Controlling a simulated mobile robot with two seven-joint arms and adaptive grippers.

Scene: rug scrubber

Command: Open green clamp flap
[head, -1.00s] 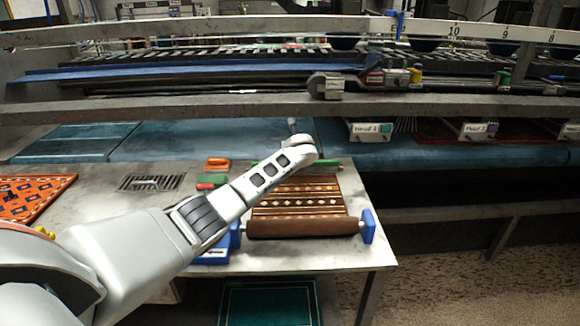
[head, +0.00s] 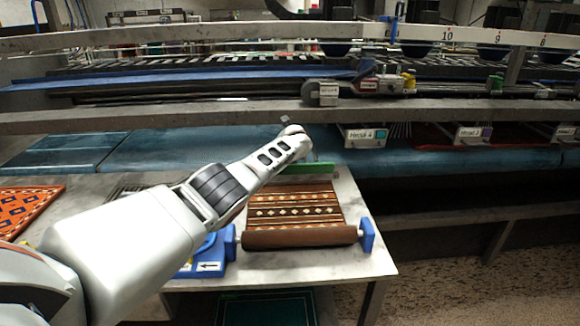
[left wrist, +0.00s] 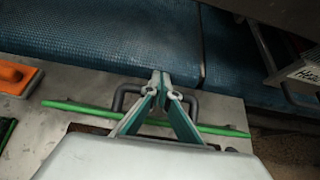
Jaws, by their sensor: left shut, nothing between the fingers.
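The green clamp flap (head: 307,169) is a long thin green bar at the far edge of the table, behind the rolled patterned rug. It also shows in the left wrist view (left wrist: 80,107), running across under my fingers, with a dark looped handle (left wrist: 117,101) at its middle. My left gripper (left wrist: 163,76) is shut and empty. Its teal fingers reach over the bar, with the tips near the handle's far side; I cannot tell whether they touch it. In the head view my wrist hides the fingers and the bar's left part. My right gripper is not in view.
The patterned rug (head: 295,208) lies on the table (head: 345,265) with its near end on a brown roller between blue end pieces. A blue belt (head: 200,147) and a grey rail (head: 200,117) stand behind the table.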

